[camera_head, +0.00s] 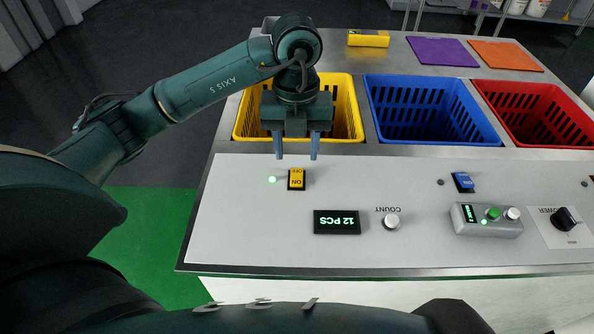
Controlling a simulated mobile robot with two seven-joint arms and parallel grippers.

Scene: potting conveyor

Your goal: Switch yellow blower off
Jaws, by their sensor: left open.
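A yellow rocker switch (297,179) sits on the white panel (240,222), with upside-down lettering that reads ON. A green light (272,180) glows just left of it. My left gripper (297,152) is open and empty, fingers pointing down, with its tips just behind the yellow switch and apart from it in the picture. Its height above the panel is hard to tell. The yellow basket (347,125) stands behind the gripper and is partly hidden by it. My right gripper is not in view.
A blue switch (463,182), a display reading 12 PCS (337,222), a COUNT button (391,222), a grey control box (487,220) and a POWER knob (565,219) are on the panel. Blue (430,112) and red (535,114) baskets stand behind. The panel's left part is clear.

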